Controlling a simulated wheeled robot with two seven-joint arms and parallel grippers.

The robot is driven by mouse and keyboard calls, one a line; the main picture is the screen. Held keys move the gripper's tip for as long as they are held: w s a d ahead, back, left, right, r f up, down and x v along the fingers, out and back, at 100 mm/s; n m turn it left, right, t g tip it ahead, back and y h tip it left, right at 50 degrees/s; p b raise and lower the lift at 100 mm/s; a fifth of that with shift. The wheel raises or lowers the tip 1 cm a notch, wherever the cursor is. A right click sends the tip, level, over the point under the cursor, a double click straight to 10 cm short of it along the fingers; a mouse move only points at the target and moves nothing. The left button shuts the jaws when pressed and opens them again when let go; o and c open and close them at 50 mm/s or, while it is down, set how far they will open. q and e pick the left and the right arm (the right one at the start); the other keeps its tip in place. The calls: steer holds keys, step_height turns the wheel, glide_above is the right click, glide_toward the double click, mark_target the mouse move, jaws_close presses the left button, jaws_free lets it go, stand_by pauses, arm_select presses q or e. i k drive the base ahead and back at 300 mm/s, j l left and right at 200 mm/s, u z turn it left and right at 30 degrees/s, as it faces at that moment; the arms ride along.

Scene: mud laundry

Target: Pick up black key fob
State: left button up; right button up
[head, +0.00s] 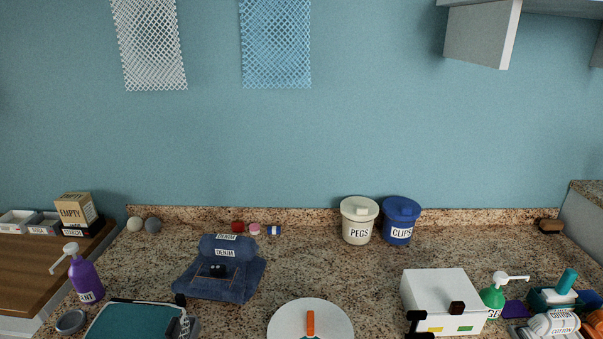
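A small black object with pale dots, apparently the key fob (217,270), lies on the folded blue denim (240,288) at the left middle of the counter, in front of a rolled denim bundle (228,246). A thin brown line runs beside it. Dark parts that look like my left gripper (186,312) show at the right edge of the teal tray, nearer than the denim and apart from the fob; its opening is unclear. My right gripper (437,312) shows as separated dark fingers in front of the white box, apparently open, far right of the fob.
A purple bottle (86,277) and teal tray (130,321) stand left and in front of the denim. The white box (440,287) is at right. PEGS (358,222) and CLIPS (399,222) tubs stand at the back.

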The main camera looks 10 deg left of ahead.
mark_target(216, 269)
steer(key=j+u, duration=0.1)
steer(key=j, duration=1.2)
steer(key=i+j+u, duration=0.15)
steer(key=j, duration=1.1)
steer(key=i+j+u, duration=0.15)
steer(key=j, duration=0.5)
